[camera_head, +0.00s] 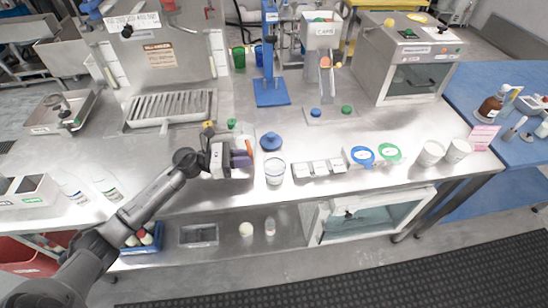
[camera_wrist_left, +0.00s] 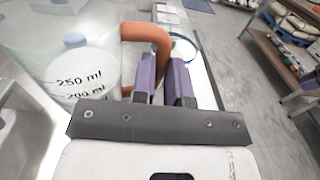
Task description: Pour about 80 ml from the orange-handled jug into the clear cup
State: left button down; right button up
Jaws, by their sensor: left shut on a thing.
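The clear jug (camera_wrist_left: 65,65) fills the left of the left wrist view, with "250 ml" and "200 ml" marks facing me and an orange handle (camera_wrist_left: 145,33). My left gripper (camera_wrist_left: 163,75) has its purple fingers shut on that handle. In the head view the left gripper (camera_head: 243,157) is low over the steel table and partly hides the jug (camera_head: 244,131) behind it. I cannot tell if the jug touches the table, or how much it holds. The clear cup (camera_head: 275,173) stands upright just right of the gripper, apart from it. My right gripper is not in view.
A blue domed thing (camera_head: 270,141) sits behind the cup. A white tray with compartments (camera_head: 320,169) is right of the cup, then blue and green rings (camera_head: 363,155) and white cups (camera_head: 431,153). The table's front edge is close to the cup.

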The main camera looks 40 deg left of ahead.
aim_at(265, 156)
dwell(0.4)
pick_arm(q)
jog(key=shift+s+d+m+g+y+p, duration=0.1)
jog(key=shift+d+m+g+y+p, duration=0.3)
jog(key=shift+p, duration=0.65)
jog(key=shift+d+r+m+g+y+p, duration=0.35)
jog(key=shift+r+m+y+p, duration=0.45)
jog(key=shift+p, duration=2.8)
jog(key=shift+d+r+m+g+y+p, duration=0.4)
jog(key=shift+m+y+p, duration=0.7)
jog(key=shift+p, duration=2.45)
jog(key=shift+d+r+m+g+y+p, duration=0.3)
jog(key=shift+r+m+y+p, duration=0.65)
jog(key=shift+p, duration=2.65)
jog(key=shift+f, duration=0.3)
jog(key=y+p, duration=0.1)
jog(key=p, duration=0.3)
jog(key=shift+a+r+m+y, duration=0.15)
jog(key=shift+a+m+y, duration=0.1)
jog(key=shift+m+y, duration=0.1)
